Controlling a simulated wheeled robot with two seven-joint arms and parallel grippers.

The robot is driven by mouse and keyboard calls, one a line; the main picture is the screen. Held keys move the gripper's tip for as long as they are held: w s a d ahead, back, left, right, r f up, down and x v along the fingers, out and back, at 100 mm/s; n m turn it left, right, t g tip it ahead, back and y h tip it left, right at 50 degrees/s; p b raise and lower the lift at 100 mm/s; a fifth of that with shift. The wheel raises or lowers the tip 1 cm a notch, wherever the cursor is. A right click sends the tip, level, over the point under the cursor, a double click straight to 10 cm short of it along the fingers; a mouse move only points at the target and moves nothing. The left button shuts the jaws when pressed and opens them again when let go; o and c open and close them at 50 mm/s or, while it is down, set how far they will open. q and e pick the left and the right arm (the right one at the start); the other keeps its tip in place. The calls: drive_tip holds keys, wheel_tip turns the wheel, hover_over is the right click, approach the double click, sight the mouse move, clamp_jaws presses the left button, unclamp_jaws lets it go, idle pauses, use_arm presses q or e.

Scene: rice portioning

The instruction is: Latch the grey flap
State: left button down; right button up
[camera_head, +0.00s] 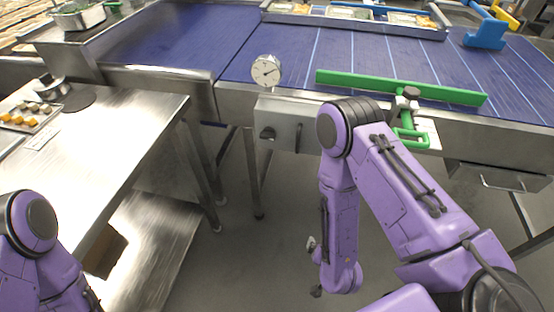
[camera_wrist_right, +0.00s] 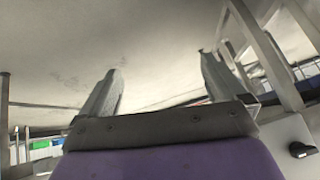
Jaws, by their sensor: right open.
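A grey flap-like panel (camera_head: 499,179) with a bar handle sits below the conveyor's front edge at the right in the head view. A grey box (camera_head: 283,116) with a dark knob and a small upright handle is on the conveyor front in the middle; I cannot tell for certain which is the grey flap. My right gripper (camera_wrist_right: 158,62) is open, with nothing between its fingers. In the head view my right arm hangs low in front of the conveyor, clear of both panels. My left gripper is out of view; only part of that arm shows.
The blue conveyor (camera_head: 190,35) crosses the back, with a green bar (camera_head: 350,82) and green clamp handle (camera_head: 408,135). A round dial (camera_head: 266,71) stands on its edge. A steel table (camera_head: 115,125) is at left. Floor between table and conveyor is open.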

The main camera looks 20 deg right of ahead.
drive_tip(key=w+a+r+m+t+h, duration=0.1)
drive_tip(key=w+a+r+m+t, duration=0.25)
drive_tip(key=w, duration=0.35)
drive_tip(key=w+a+r+m+t, duration=0.2)
drive_tip(key=w+a+r, duration=0.15)
drive_tip(key=w, duration=0.35)
drive_tip(key=m+t+h+b, duration=0.25)
drive_tip(key=m+h, duration=0.35)
drive_tip(key=m, duration=0.5)
approach(267, 139)
drive_tip(key=b+x, duration=0.1)
drive_tip(key=x, duration=0.8)
drive_tip(key=shift+w+d+b, duration=0.1)
drive_tip(key=shift+w+b, duration=0.05)
drive_tip(key=shift+b, duration=0.15)
drive_tip(key=shift+w+d+r, duration=0.1)
drive_tip(key=shift+w+d, duration=0.05)
drive_tip(key=shift+w, duration=0.05)
drive_tip(key=c, duration=1.8)
drive_tip(key=shift+f+m+b, duration=0.2)
drive_tip(key=shift+m+b, duration=0.65)
drive_tip(key=shift+m, duration=0.1)
drive_tip(key=shift+r+m, duration=0.2)
drive_tip(key=shift+m, duration=0.3)
